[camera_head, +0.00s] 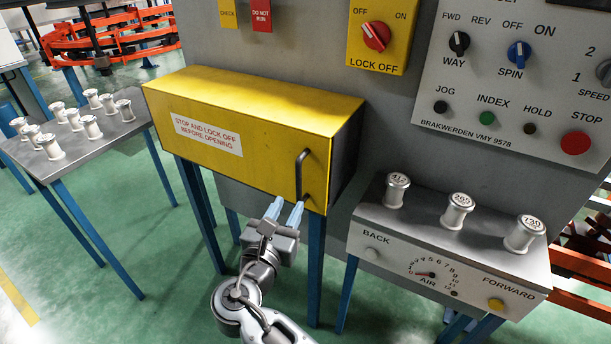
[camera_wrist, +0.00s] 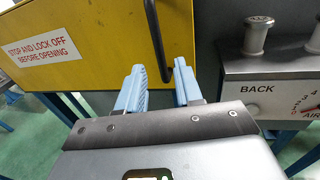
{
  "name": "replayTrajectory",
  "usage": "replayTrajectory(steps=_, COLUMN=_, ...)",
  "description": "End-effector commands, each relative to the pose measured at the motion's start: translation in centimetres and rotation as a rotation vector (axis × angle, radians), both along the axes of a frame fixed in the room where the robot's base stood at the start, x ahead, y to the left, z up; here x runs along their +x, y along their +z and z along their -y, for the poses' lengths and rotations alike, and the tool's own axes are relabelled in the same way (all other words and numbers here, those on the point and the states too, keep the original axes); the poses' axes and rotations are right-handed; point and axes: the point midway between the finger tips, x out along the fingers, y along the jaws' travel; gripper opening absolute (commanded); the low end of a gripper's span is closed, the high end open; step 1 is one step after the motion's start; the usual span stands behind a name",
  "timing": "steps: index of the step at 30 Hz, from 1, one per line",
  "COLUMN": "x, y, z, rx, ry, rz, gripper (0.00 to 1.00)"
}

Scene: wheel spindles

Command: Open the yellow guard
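The yellow guard (camera_head: 240,120) is a box-shaped cover on the grey machine, with a label reading "STOP AND LOCK OFF BEFORE OPENING". It looks shut. Its black bar handle (camera_head: 300,175) is upright near the right end of the front face. My gripper (camera_head: 286,211) is just below and in front of the handle, fingers pointing up toward it. In the wrist view, the gripper (camera_wrist: 158,82) has its two light-blue fingers apart. The lower part of the handle (camera_wrist: 156,40) shows beyond and between the fingertips. I see no contact with it.
A red lock-off knob (camera_head: 376,37) sits above the guard, turned toward OFF. A control panel (camera_head: 530,75) is at upper right. A grey console (camera_head: 450,240) with spindles stands right of the guard. A table (camera_head: 75,150) with several spindles stands left. Green floor (camera_head: 150,225) is open between.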

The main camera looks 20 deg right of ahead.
Motion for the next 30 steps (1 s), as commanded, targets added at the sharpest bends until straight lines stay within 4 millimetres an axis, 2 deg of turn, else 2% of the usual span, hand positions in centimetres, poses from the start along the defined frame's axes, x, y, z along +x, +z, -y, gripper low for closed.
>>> replayTrajectory(steps=5, x=1.1, y=0.5, z=0.7, rx=-0.017, ry=-0.009, rz=-0.001, gripper=0.35)
replayTrajectory(steps=18, x=5.4, y=0.4, z=4.8, rx=-0.012, ry=-0.007, rz=0.0, gripper=0.35)
replayTrajectory(steps=30, x=5.9, y=0.3, z=5.2, rx=-0.012, ry=-0.005, rz=0.0, gripper=0.33)
